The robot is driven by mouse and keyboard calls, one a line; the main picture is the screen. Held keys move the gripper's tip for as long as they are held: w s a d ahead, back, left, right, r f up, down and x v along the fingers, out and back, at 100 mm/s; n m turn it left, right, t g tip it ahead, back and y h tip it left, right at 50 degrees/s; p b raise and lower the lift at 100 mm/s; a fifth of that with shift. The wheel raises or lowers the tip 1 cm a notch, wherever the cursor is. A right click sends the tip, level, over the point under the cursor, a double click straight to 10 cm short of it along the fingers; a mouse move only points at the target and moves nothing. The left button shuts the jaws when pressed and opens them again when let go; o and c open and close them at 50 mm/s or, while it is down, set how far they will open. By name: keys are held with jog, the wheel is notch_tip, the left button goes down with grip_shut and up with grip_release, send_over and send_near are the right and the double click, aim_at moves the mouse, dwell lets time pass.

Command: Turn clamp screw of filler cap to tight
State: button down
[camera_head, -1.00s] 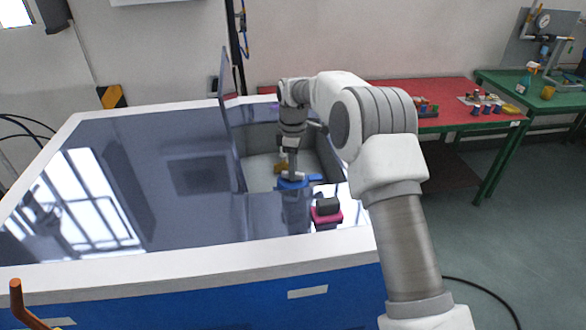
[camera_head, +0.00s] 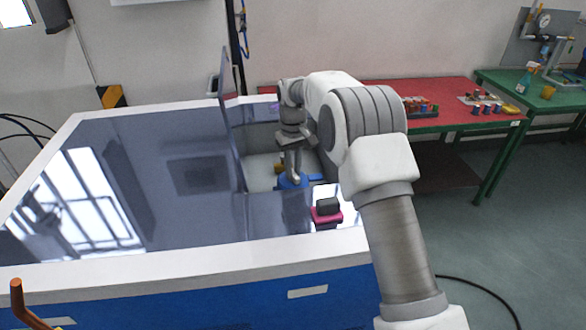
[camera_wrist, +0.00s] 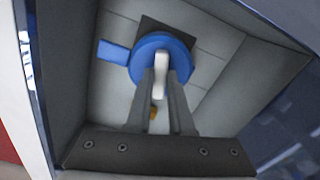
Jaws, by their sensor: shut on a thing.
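The filler cap (camera_wrist: 150,45) is a blue round disc with a tab to the left in the wrist view. It also shows in the head view (camera_head: 284,183), at the near end of a recess in the machine's top. The clamp screw (camera_wrist: 161,72) is a pale upright bar across the cap's middle. My gripper (camera_wrist: 162,78) is shut on the clamp screw, one finger on each side. In the head view my gripper (camera_head: 295,178) points down at the cap and hides most of the screw.
Grey recess walls (camera_wrist: 245,85) stand close around my gripper. A dark raised lid panel (camera_head: 232,130) stands left of the recess. A black and pink block (camera_head: 327,212) sits on the near edge. A red table (camera_head: 440,95) is behind.

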aim_at(293, 172)
jog(key=shift+m, duration=1.6)
jog(key=c, duration=0.8)
grip_release()
jog(key=shift+r, duration=0.1)
notch_tip(293, 172, up, 17)
jog(key=shift+r, duration=0.15)
jog(key=shift+r, duration=0.1)
